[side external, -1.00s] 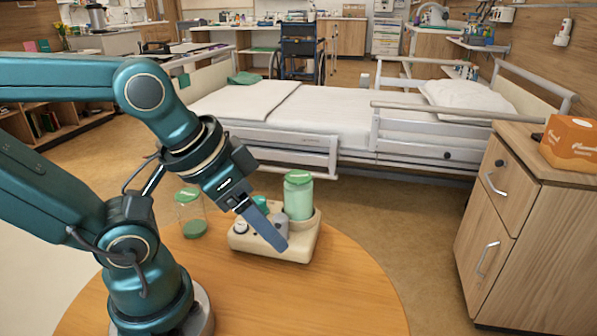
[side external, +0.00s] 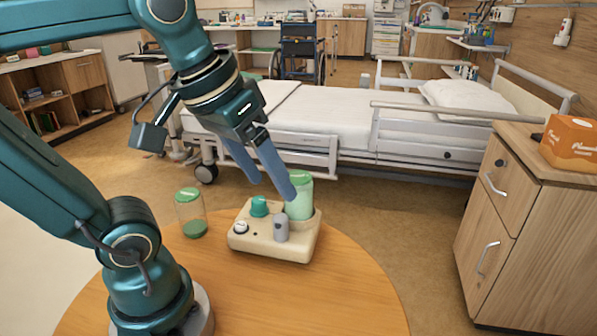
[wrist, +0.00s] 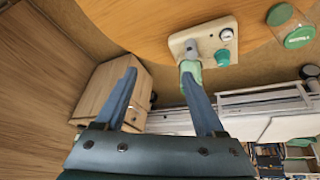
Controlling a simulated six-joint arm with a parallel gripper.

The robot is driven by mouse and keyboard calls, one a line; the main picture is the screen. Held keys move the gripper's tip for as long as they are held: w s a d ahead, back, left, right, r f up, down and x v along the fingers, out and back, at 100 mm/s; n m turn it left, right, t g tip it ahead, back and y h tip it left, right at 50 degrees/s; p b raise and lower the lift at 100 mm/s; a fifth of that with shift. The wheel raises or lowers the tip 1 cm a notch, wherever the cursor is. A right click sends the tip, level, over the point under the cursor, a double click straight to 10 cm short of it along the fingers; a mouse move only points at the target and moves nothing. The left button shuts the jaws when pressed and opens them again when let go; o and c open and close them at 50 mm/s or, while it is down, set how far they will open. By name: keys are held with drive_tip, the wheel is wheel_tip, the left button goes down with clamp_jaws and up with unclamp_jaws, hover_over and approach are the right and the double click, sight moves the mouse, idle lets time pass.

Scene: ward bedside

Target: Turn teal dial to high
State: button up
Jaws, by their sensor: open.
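The teal dial (side external: 259,206) sits on the back part of a cream device (side external: 262,245) on the round wooden table. It also shows in the wrist view (wrist: 222,57). Its pointer setting and any "high" mark are too small to read. A grey knob (side external: 281,228) and a white dial (side external: 240,227) are on the same device. My gripper (side external: 273,190) is open and empty, raised above the device, its fingers apart from the dial. In the side view one finger overlaps the green-lidded jar (side external: 302,205) at the device's back; whether they touch is unclear.
A second green-lidded jar (side external: 190,215) stands on the table (side external: 340,290) left of the device. The bed (side external: 350,115) is behind, and a wooden cabinet (side external: 520,215) with an orange box (side external: 570,143) is at right. The table's front right is clear.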

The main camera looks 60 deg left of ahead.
drive_tip(key=w+a+r+n+g, duration=0.1)
drive_tip(key=w+a+n+g, duration=0.25)
drive_tip(key=a+n, duration=0.5)
drive_tip(key=n+g, duration=0.2)
drive_tip(key=n, duration=1.1)
hover_over(259, 199)
wheel_tip(259, 199, down, 2)
drive_tip(key=f, duration=0.1)
drive_tip(key=shift+m+t, duration=0.25)
wheel_tip(259, 199, down, 13)
drive_tip(key=shift+f, duration=0.1)
clamp_jaws()
